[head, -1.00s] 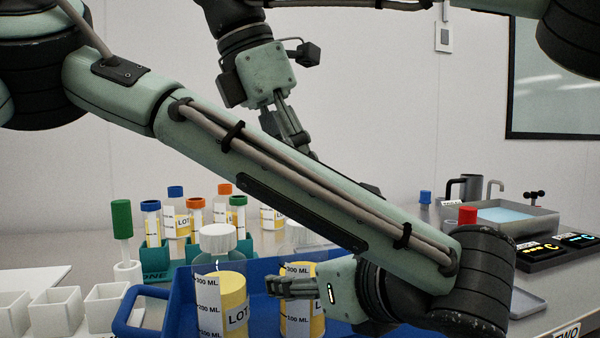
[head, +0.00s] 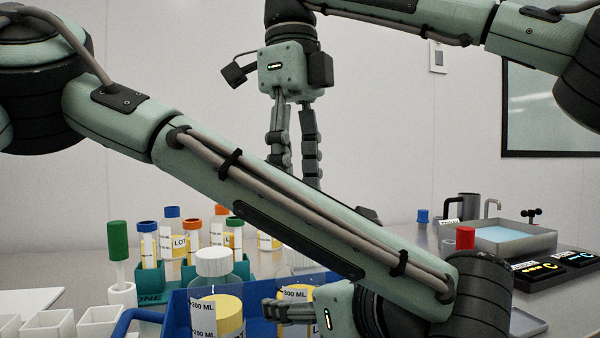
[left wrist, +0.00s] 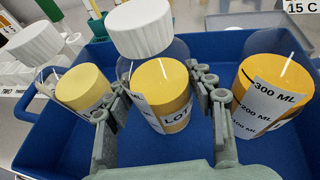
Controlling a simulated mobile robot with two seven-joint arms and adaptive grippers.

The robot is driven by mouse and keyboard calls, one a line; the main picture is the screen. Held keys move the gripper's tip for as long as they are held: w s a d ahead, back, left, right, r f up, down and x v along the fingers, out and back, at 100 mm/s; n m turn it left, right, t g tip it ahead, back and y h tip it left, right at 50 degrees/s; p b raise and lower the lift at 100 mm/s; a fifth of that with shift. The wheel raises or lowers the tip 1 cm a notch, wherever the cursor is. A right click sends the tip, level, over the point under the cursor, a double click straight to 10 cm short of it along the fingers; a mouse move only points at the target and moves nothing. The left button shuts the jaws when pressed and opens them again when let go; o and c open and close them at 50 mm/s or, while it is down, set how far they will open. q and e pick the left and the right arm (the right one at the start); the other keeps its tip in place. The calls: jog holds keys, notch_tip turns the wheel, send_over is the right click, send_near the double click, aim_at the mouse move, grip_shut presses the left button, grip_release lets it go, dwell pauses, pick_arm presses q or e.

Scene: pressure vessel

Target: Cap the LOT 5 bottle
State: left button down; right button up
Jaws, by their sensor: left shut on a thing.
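My left gripper (head: 268,310) is shut on a bottle in the blue tray. In the left wrist view its fingers (left wrist: 160,115) sit either side of that middle bottle (left wrist: 162,90), with yellow contents, a LOT label and a white cap (left wrist: 140,25) at its top. The label's number is unreadable. My right gripper (head: 296,180) hangs open and empty above the bench, fingers pointing down, tips partly hidden behind my left arm.
The blue tray (head: 178,310) has raised walls close around the bottles. Racked tubes with coloured caps (head: 147,240) stand behind it, white cups (head: 100,322) at left.

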jog(key=n, duration=0.4)
jog(key=shift+d+r+n+y, duration=0.1)
jog(key=shift+r+n+y, duration=0.2)
jog(key=shift+f, duration=4.05)
grip_shut()
